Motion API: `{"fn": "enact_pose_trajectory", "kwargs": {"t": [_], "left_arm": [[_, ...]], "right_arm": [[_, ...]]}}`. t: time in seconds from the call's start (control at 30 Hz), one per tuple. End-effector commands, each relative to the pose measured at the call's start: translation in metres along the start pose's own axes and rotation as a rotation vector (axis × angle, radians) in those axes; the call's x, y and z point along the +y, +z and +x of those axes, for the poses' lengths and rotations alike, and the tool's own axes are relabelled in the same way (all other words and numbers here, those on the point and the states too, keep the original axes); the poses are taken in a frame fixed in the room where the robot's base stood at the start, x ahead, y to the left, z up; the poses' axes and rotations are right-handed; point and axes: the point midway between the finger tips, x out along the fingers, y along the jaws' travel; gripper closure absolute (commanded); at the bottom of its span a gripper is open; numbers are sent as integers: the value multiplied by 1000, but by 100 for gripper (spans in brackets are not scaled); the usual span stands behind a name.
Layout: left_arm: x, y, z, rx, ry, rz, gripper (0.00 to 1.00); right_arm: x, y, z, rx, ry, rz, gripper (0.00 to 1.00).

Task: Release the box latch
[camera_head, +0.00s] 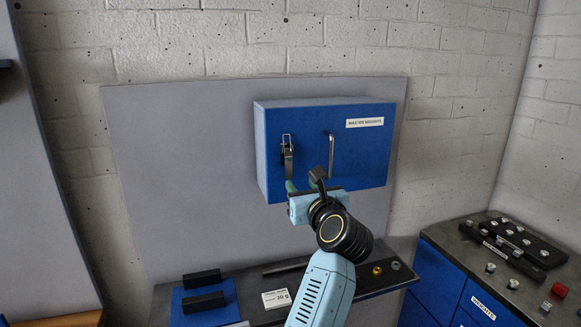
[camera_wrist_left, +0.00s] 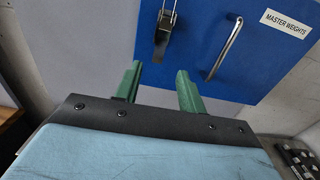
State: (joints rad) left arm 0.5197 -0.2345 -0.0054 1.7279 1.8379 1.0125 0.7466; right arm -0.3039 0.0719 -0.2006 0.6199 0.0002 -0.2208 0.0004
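The blue box (camera_head: 358,165) labelled "MASTER WEIGHTS" is mounted on the grey wall panel. Its latch (camera_head: 287,158), a dark lever hanging down below a metal loop, is on the left of the box front; it also shows at the top of the left wrist view (camera_wrist_left: 163,35). A bent metal bar handle (camera_head: 331,155) is to its right, and it appears in the left wrist view too (camera_wrist_left: 226,48). My left gripper (camera_head: 304,185) is just below the latch and handle. In the wrist view its green fingers (camera_wrist_left: 158,75) are apart with nothing between them, short of the latch.
Below is a dark bench shelf (camera_head: 258,290) with black blocks (camera_head: 203,291) on a blue base, a "20 g" card (camera_head: 276,298) and small rings (camera_head: 377,270). A blue cabinet (camera_head: 436,288) with weights stands at right. The panel left of the box is clear.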

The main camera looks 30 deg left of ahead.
Motion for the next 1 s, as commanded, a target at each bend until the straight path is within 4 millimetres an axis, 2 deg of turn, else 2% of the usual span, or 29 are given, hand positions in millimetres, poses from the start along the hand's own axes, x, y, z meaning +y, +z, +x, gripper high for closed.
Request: {"fn": "enact_pose_trajectory", "kwargs": {"t": [0.03, 0.2, 0.4, 0.6, 0.87, 0.9, 1.0], "left_arm": [[1, 4, 13, -3, 3, 5, 60], [1, 4, 50, -3, 3, 6, 60], [0, 2, 80, -2, 1, 5, 60], [0, 1, 94, -2, 0, 3, 60], [0, 0, 95, -1, 0, 3, 60], [0, 0, 95, -1, 0, 3, 61], [0, 0, 95, -2, 0, 3, 74]], "right_arm": [[1, 0, -6, 0, 1, -1, 64], [5, -2, -16, 0, 6, -2, 64], [8, -2, -22, 1, 10, -4, 64], [9, -3, -24, 2, 10, -4, 64], [9, -4, -24, 3, 10, -4, 64], [9, -4, -24, 3, 10, -4, 64], [9, -4, -24, 3, 10, -3, 64]]}}
